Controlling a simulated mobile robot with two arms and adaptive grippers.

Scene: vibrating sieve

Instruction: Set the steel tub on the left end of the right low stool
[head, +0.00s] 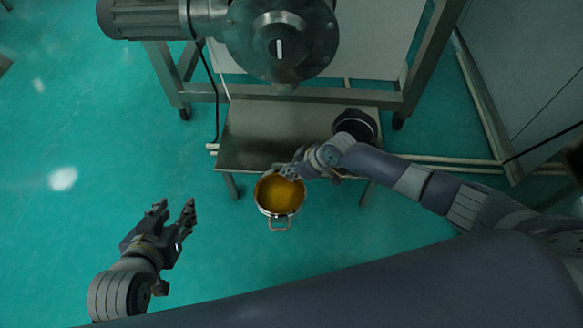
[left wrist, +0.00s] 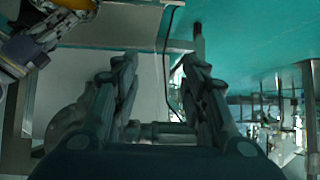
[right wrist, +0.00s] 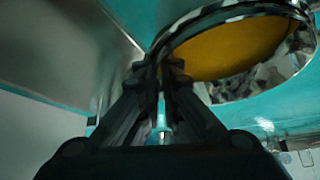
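The steel tub (head: 281,214), round with yellow-orange contents, is at the front edge of the low steel stool (head: 250,140); its near loop handle points toward me. It appears upright; I cannot tell its exact height. My right gripper (head: 291,172) is at the tub's far rim. In the right wrist view its fingers (right wrist: 165,75) are close together at the tub's rim (right wrist: 160,42), appearing shut on the tub; the exact contact is hidden. My left gripper (head: 176,206) is open and empty, left of the tub; its spread fingers (left wrist: 158,68) show in the left wrist view.
A dark round container (head: 356,124) stands on the stool's right end. The stool's left and middle top is bare. The sieve machine (head: 282,40) and its steel frame (head: 310,93) rise behind. A cable hangs by the stool's left end. Green floor is free at left.

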